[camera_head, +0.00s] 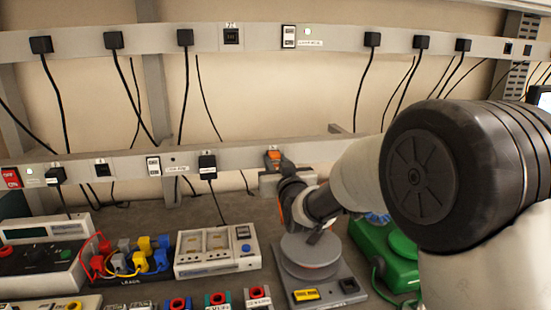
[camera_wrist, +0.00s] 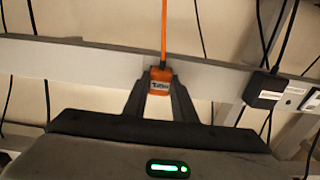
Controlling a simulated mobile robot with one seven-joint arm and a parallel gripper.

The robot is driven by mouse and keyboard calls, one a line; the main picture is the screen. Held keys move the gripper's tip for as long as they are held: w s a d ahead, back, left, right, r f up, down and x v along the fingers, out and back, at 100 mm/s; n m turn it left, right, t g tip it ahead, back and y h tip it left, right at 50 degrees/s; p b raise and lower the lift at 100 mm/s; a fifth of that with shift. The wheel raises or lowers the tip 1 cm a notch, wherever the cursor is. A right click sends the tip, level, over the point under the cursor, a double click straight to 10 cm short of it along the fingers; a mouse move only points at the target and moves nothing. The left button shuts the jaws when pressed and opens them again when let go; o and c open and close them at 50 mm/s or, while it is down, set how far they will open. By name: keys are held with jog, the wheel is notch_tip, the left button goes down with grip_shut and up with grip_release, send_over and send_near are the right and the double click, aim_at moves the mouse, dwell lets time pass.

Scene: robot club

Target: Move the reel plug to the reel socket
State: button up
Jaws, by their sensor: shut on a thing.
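The orange reel plug (camera_wrist: 160,82) sits between the two dark fingertips of my gripper (camera_wrist: 160,92), which is shut on it. An orange cable runs from the plug to the top edge of the wrist view. In the head view the plug (camera_head: 273,155) shows at the lower grey rail, with my gripper (camera_head: 282,165) at it; I cannot tell whether it is seated in the rail. Below stands a grey reel (camera_head: 310,262) on a base with a yellow label and a small black socket (camera_head: 349,285), possibly the reel socket.
Black plugs with hanging cables line the upper rail (camera_head: 262,38) and the lower rail (camera_head: 130,168); one black plug (camera_wrist: 263,90) is close beside my gripper. A grey device (camera_head: 217,252), a lead rack (camera_head: 130,262) and a green reel (camera_head: 385,252) crowd the bench.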

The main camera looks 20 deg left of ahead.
jog(key=shift+b+v, duration=0.85)
jog(key=shift+v, duration=0.45)
jog(key=b+v, duration=0.2)
jog(key=v, duration=0.1)
jog(key=shift+s, duration=0.1)
dwell(0.7)
jog(key=o, duration=0.3)
jog(key=shift+c, duration=1.3)
